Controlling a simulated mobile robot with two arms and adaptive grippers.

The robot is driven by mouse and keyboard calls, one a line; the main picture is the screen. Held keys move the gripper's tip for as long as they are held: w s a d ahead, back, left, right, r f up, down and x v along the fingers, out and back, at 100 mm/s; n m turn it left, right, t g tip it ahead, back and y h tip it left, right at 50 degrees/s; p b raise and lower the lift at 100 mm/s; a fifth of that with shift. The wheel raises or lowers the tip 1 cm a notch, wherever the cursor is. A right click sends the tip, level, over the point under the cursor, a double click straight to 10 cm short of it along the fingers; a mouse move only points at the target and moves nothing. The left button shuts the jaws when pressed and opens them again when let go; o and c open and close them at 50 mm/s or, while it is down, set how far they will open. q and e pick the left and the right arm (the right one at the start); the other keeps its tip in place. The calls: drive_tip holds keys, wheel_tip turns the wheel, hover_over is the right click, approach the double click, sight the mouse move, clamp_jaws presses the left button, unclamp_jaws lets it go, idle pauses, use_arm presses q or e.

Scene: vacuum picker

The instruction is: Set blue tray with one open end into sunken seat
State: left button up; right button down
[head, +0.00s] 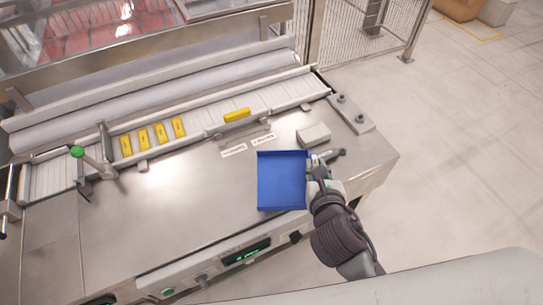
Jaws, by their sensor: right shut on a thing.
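The blue tray (281,181) is over the right part of the steel worktop, with its inside facing up. Raised walls show along its far and near edges; the left edge looks low, but I cannot be sure which end is open. My right gripper (316,167) is at the tray's right edge and is shut on it. I cannot tell whether the tray touches the worktop or hangs just above it. No sunken seat is clearly visible; the tray may hide it. My left gripper is out of view.
A conveyor (200,118) with several yellow packs runs along the back of the worktop (170,210). A small grey block (313,135) and a plate with two knobs (352,112) sit behind the tray. A green-knobbed lever (77,152) stands at left. The worktop left of the tray is clear.

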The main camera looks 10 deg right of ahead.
sight(276, 160)
drive_tip(key=shift+w+a+f, duration=0.65)
drive_tip(key=shift+w+a, duration=0.2)
drive_tip(key=shift+a, duration=0.05)
drive_tip(key=w+a+f, duration=0.2)
drive_tip(key=w+a, duration=0.1)
drive_tip(key=w+a+f, duration=0.2)
drive_tip(key=w+f, duration=0.1)
drive_tip(key=shift+w+a, duration=0.2)
drive_tip(key=shift+a, duration=0.2)
drive_tip(key=shift+w+a+f, duration=0.2)
drive_tip(key=shift+f, duration=0.05)
drive_tip(key=shift+w+f, duration=0.1)
drive_tip(key=shift+f, duration=0.15)
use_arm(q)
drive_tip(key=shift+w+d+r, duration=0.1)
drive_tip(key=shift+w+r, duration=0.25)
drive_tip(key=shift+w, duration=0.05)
use_arm(e)
drive_tip(key=shift+f, duration=1.8)
drive_tip(key=shift+f, duration=0.2)
drive_tip(key=c, duration=1.1)
unclamp_jaws()
drive_tip(key=shift+r, duration=0.1)
